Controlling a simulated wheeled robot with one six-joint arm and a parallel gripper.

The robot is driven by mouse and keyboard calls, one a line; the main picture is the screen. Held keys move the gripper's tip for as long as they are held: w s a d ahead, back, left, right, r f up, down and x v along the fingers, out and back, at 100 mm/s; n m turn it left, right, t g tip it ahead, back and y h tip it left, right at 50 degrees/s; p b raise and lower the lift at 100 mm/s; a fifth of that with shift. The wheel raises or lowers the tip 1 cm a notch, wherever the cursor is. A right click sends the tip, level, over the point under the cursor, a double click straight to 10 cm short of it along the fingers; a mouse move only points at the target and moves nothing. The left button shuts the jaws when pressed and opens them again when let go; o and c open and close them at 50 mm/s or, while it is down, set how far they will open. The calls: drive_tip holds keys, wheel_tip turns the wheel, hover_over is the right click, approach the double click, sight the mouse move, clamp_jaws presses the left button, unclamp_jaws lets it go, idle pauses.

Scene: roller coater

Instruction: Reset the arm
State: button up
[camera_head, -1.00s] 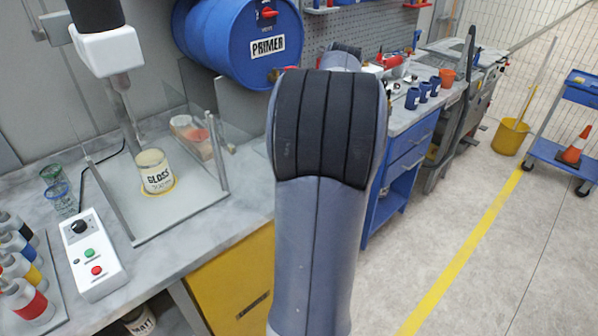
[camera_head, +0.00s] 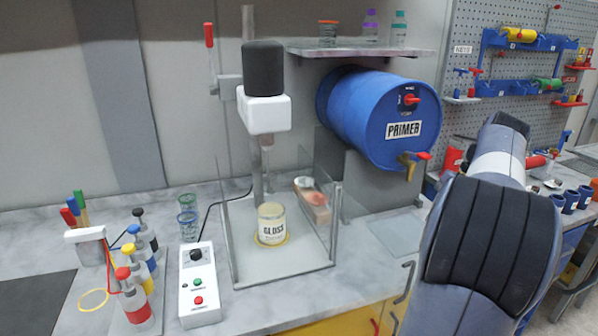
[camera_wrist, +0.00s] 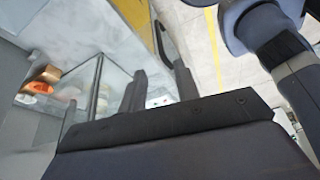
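My arm (camera_head: 487,240) rises at the right of the head view, its upper link bending back toward the pegboard. My gripper is hidden in that view. In the wrist view my gripper (camera_wrist: 160,82) shows two dark fingers standing apart, with nothing held between them. Beyond the fingers are the floor, a yellow line and a glass-sided stand at the left.
A mixer stand holds a GLOSS can (camera_head: 271,226). A control box (camera_head: 199,285) and several pump bottles are at the left. Blue cups (camera_head: 571,203) stand at the right.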

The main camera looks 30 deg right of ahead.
drive_tip(key=x, duration=1.1)
drive_tip(key=shift+a, duration=0.2)
